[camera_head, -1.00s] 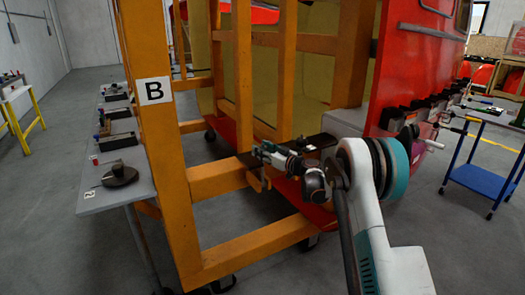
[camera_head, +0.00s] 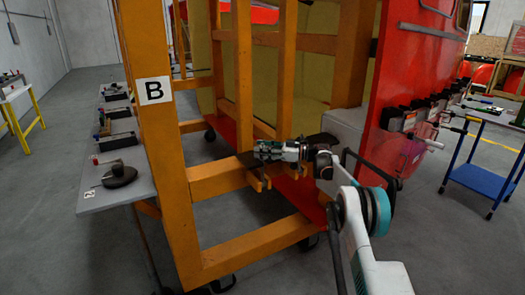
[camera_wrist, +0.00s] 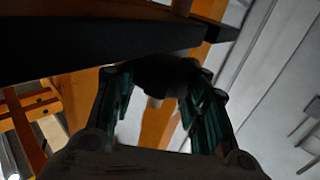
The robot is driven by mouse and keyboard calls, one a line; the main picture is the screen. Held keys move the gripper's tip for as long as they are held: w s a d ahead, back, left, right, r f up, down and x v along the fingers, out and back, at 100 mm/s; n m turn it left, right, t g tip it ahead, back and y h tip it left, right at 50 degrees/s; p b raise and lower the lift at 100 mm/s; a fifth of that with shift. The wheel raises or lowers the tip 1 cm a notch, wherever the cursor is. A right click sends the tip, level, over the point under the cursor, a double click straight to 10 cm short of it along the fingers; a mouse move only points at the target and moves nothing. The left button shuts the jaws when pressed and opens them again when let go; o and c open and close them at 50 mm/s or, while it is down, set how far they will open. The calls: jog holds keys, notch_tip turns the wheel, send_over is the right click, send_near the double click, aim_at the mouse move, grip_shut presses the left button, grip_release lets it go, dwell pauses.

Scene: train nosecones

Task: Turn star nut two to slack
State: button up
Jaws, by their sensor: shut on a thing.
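In the wrist view, a dark knob, apparently the star nut (camera_wrist: 165,72), sits beneath a dark flat plate (camera_wrist: 75,50) with a short pale stud end showing below it. I cannot read a number on it. My gripper (camera_wrist: 157,88) has its two green-sided fingers around the knob, one on each side, shut on it. In the head view my gripper (camera_head: 258,151) lies level at the orange frame's crossbar, by the dark plate (camera_head: 236,171). The nut is hidden or too small to tell there.
The orange frame (camera_head: 160,130) marked B surrounds the spot, with uprights close by. A red nosecone panel (camera_head: 415,70) with several black boxes stands right of my arm. A grey bench (camera_head: 130,185) is at left, a blue trolley (camera_head: 475,178) at right. Floor between is open.

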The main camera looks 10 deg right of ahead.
jog(key=shift+g, duration=0.3)
dwell(0.4)
jog(key=o, duration=1.1)
jog(key=v, duration=1.2)
jog(key=shift+f, duration=0.2)
